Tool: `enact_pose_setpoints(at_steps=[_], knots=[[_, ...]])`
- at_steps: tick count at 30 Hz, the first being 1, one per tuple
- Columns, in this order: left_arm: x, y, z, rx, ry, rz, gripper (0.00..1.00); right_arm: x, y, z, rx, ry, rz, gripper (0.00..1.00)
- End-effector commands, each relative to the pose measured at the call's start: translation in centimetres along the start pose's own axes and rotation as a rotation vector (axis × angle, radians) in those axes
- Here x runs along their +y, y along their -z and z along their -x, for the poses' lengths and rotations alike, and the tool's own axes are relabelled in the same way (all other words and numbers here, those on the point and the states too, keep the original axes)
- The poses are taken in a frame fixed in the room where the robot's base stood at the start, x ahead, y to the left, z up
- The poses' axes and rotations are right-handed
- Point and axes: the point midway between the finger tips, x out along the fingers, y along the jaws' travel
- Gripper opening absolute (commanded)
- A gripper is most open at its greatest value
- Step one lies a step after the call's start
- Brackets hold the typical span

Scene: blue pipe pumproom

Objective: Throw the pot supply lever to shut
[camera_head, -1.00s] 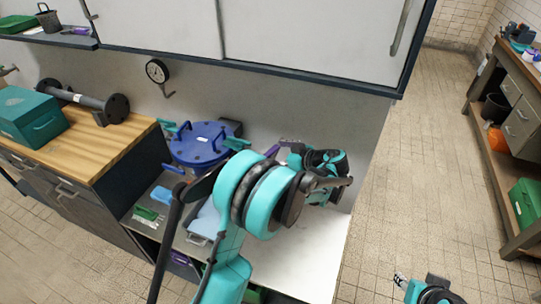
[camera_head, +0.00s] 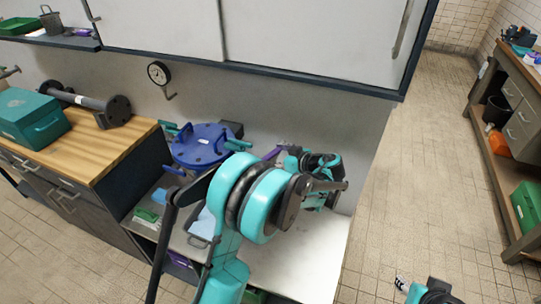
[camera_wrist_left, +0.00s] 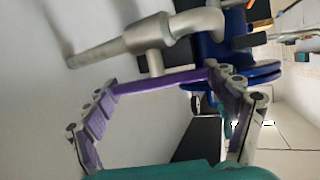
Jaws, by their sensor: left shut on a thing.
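The purple lever (camera_wrist_left: 165,82) sits on a grey metal valve and pipe (camera_wrist_left: 150,40) in the left wrist view. It lies across the gap between my left gripper's two fingertips (camera_wrist_left: 168,90), which are shut on it. In the head view a bit of purple (camera_head: 271,154) shows beside my left gripper (camera_head: 286,150), mostly hidden by my arm. The blue round pot (camera_head: 203,146) with teal clamps stands left of the gripper; its blue edge also shows in the left wrist view (camera_wrist_left: 250,75). Only part of my right gripper (camera_head: 401,284) shows at the bottom right.
A wooden-topped cabinet (camera_head: 100,150) with a teal box (camera_head: 30,117) stands at the left. White wall cupboards (camera_head: 300,35) hang above the bench. A gauge (camera_head: 158,73) is on the wall. The tiled floor (camera_head: 410,190) is open to the right, before another workbench (camera_head: 492,150).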

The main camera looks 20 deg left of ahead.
Motion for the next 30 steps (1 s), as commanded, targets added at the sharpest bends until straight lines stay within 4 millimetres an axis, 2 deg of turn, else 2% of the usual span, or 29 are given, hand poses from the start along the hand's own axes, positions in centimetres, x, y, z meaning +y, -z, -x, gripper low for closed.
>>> enact_pose_setpoints(at_steps=[21,30], knots=[[-0.24,0.05,-0.18,0.0,-0.532,-0.219,0.57,0.0,-0.13,-0.18,0.0,0.0,0.0,0.4],[-0.14,0.06,-0.14,0.0,-0.704,-0.289,0.57,0.0,-0.18,-0.25,0.0,0.0,0.0,0.4]])
